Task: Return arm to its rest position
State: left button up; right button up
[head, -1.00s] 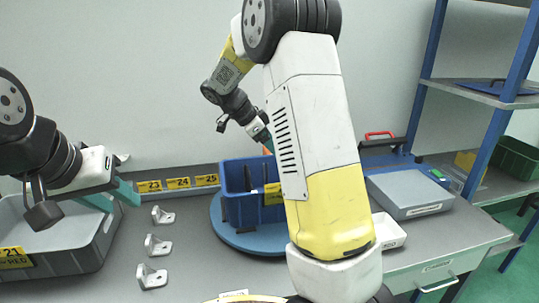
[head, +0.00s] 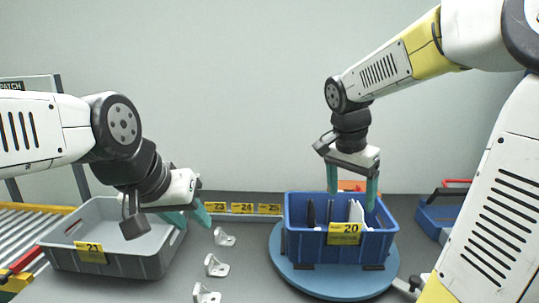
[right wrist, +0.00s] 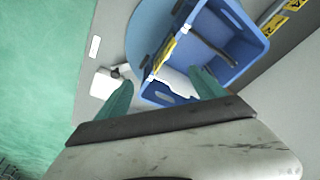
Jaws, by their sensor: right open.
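My right gripper (head: 352,188) hangs with its teal fingers pointing down over the blue bin (head: 305,245) labelled 20. Its fingers are apart with nothing seen between them. In the right wrist view the open fingers (right wrist: 160,95) frame the near part of the blue bin (right wrist: 240,60). A pale piece (head: 356,212) stands inside the bin among dark dividers. My left gripper (head: 190,218) is at the grey bin's (head: 125,262) right side, above its rim. Its teal fingers look apart and empty.
The blue bin stands on a round blue turntable (head: 330,287). Three metal brackets (head: 224,238) stand in a row between the bins. Yellow number plates (head: 242,208) line the back edge. A roller conveyor (head: 25,228) is at far left; a blue case (head: 440,217) is at right.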

jog(key=s+a+r+n+t+y, duration=0.1)
jog(key=s+a+n+t+y, duration=0.1)
jog(key=s+n, duration=0.3)
jog(key=s+a+r+n+t+y, duration=0.1)
jog(key=s+a+n+t+y, duration=0.1)
jog(key=s+n, duration=0.3)
jog(key=s+a, duration=0.1)
jog(key=s, duration=0.1)
jog(key=shift+s+a, duration=0.25)
jog(key=shift+s, duration=0.15)
dwell(1.0)
